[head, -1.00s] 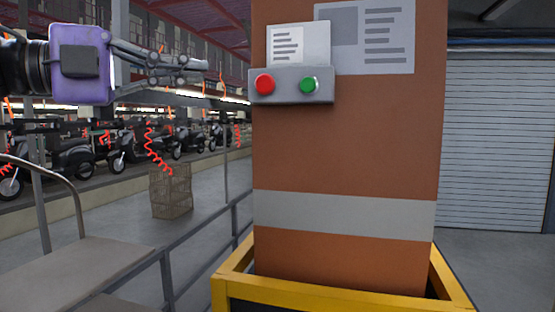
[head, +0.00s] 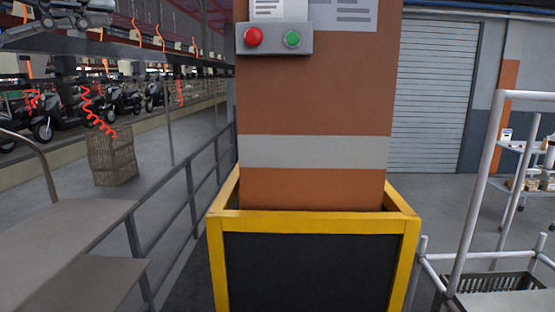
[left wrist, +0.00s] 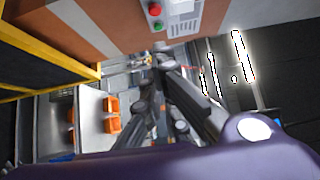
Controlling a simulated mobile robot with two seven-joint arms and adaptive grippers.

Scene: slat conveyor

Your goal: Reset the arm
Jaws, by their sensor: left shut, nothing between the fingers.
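My left gripper (head: 98,18) is at the top left corner of the head view, partly cut off by the frame edge. It is shut and empty, and apart from the button box (head: 275,39). The box is grey with a red button (head: 253,36) on the left and a green button (head: 292,39) on the right, mounted on an orange-brown pillar (head: 318,98). In the left wrist view, the dark gripper fingers (left wrist: 150,92) run up the middle, and the button box (left wrist: 157,14) shows at the top. My right gripper is not in view.
A yellow guard frame (head: 310,222) with a dark panel surrounds the pillar's base. Grey railings (head: 192,185) and a platform (head: 75,240) stand at left, with a wire basket (head: 112,160) and scooters (head: 122,99) beyond. A trolley (head: 490,180) stands at right.

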